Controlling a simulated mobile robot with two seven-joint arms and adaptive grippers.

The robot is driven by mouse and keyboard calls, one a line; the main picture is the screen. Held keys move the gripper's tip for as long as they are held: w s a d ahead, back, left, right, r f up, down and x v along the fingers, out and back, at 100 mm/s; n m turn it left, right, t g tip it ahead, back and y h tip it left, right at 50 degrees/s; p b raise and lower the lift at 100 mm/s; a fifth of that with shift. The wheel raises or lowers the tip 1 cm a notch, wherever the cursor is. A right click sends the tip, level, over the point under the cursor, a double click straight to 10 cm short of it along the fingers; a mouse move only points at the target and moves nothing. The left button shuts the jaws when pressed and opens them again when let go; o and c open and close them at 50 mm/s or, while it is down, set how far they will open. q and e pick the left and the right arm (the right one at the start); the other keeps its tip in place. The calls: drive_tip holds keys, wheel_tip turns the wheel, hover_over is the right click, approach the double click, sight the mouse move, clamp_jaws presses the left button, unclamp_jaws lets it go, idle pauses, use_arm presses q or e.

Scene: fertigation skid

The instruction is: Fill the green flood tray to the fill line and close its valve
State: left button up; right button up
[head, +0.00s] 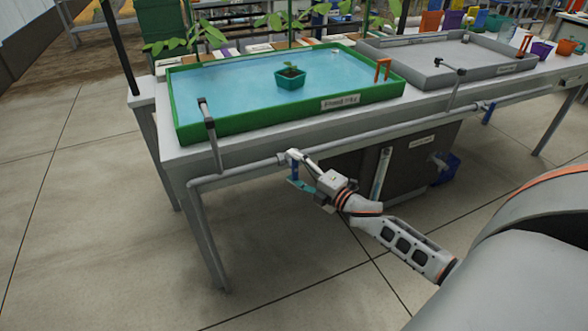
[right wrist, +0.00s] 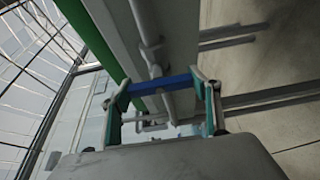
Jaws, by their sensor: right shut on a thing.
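The green flood tray (head: 240,123) stands on the bench and holds blue water over its whole floor. A fill line cannot be made out. A teal pot (head: 290,80) with a seedling stands in the water. A grey spout (head: 207,118) reaches over the tray's front rim; no stream is clear. Its valve on the front pipe has a blue handle (head: 295,170), which points down, across the pipe. My right gripper (head: 303,184) is shut on this handle; in the right wrist view the blue handle (right wrist: 165,86) spans between the fingers. My left gripper is out of view.
A grey tray (head: 440,75) stands to the right, with its own spout (head: 452,80) and blue valve handle (head: 488,114). A dark tank (head: 410,160) stands under the bench. The floor at left is clear.

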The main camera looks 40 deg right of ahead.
drive_tip(key=shift+d, duration=0.1)
drive_tip(key=o, duration=1.1)
drive_tip(key=shift+s, duration=0.3)
drive_tip(key=s, duration=0.3)
drive_tip(key=s+d, duration=0.1)
drive_tip(key=s, duration=0.7)
drive_tip(key=shift+s+d, duration=0.1)
drive_tip(key=shift+d, duration=0.3)
